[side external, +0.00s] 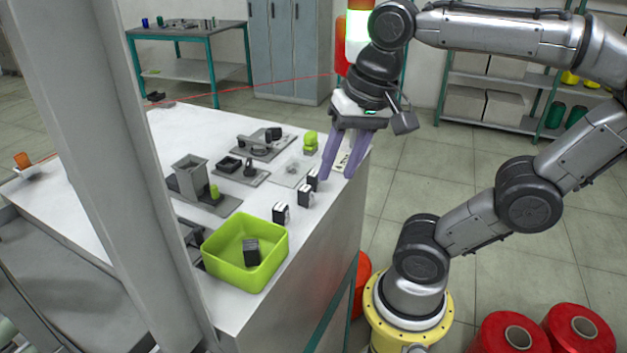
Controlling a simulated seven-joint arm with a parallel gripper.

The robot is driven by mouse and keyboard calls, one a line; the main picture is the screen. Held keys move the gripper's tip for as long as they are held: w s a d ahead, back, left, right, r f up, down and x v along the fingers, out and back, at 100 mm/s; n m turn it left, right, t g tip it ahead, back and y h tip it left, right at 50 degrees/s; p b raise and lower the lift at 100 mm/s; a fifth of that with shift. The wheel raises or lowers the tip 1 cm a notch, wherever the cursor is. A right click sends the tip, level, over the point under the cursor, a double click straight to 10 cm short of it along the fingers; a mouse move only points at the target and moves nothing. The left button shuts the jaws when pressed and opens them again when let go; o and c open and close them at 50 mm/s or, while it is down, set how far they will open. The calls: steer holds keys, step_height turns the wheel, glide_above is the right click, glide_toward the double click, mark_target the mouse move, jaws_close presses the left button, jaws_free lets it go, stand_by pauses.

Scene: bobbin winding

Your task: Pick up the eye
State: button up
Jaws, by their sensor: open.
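My gripper (338,176) has two long purple fingers that point down, spread apart with nothing seen between them. It is over the right edge of the white table (235,290), at its far end. Several small black-and-white blocks stand in a row along that edge: a near one (280,213), a middle one (305,196) and a far one (313,179). The far block is just left of the left fingertip; I cannot tell whether they touch. No part is clearly recognisable as the eye at this size.
A lime-green bin (219,262) with a dark block (251,252) inside stands at the near edge. Grey fixtures (191,177) and a black part on a plate (256,147) stand mid-table. A green item (310,139) is left of my gripper.

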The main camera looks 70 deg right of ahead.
steer(key=w+d+r+m+g, duration=0.2)
steer(key=w+d+r+m, duration=0.15)
steer(key=r+m, duration=0.35)
steer(key=m+g, duration=0.1)
steer(key=m, duration=0.1)
glide_above(313, 173)
steer(key=f, duration=0.8)
steer(key=shift+s+a, duration=0.1)
steer(key=shift+s, duration=0.15)
steer(key=shift+w+f, duration=0.2)
steer(key=shift+f, duration=2.9)
jaws_close()
